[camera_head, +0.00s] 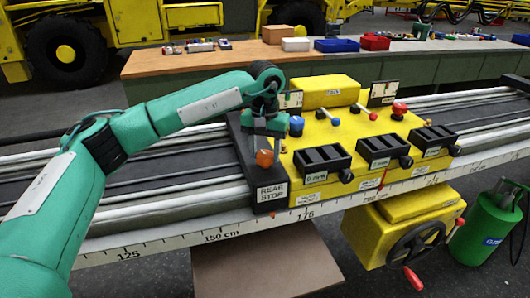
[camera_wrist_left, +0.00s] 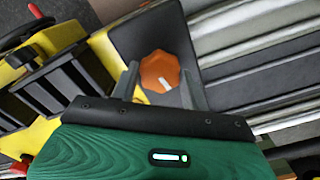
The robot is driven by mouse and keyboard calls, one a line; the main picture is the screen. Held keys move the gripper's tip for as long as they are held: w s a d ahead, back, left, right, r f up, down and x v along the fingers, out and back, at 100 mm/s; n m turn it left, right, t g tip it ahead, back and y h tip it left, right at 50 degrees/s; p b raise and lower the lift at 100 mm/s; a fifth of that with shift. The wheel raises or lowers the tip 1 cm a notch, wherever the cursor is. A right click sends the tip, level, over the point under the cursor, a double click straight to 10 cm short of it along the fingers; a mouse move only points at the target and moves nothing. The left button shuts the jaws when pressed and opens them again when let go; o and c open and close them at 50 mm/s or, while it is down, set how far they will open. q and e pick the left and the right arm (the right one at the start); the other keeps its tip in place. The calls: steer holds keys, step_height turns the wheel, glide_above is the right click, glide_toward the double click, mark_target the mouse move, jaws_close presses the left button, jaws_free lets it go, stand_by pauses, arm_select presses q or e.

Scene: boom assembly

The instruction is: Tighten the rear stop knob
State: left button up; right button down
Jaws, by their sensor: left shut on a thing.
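The rear stop knob (camera_head: 264,158) is orange and sits on the dark rear stop block (camera_head: 268,193), which carries a "REAR STOP" label. In the left wrist view the knob (camera_wrist_left: 160,72) shows a white mark on its face. My left gripper (camera_head: 264,146) is at the knob from above, its fingers on either side of it. In the left wrist view the left gripper (camera_wrist_left: 160,85) is shut on the knob, with one finger at each side. My right gripper is not in view.
The yellow carriage (camera_head: 340,130) with black bins, a blue knob (camera_head: 296,123) and a red knob (camera_head: 399,108) stands right of the stop. A scaled rail (camera_head: 160,242) runs along the front. A handwheel (camera_head: 417,244) hangs below, beside a green canister (camera_head: 482,232).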

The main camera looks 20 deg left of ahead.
arm_select(q)
steer(key=shift+m, duration=1.1)
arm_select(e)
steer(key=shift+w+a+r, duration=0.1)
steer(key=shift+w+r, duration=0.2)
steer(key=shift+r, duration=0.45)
arm_select(q)
steer(key=o, duration=1)
steer(key=shift+r, duration=0.1)
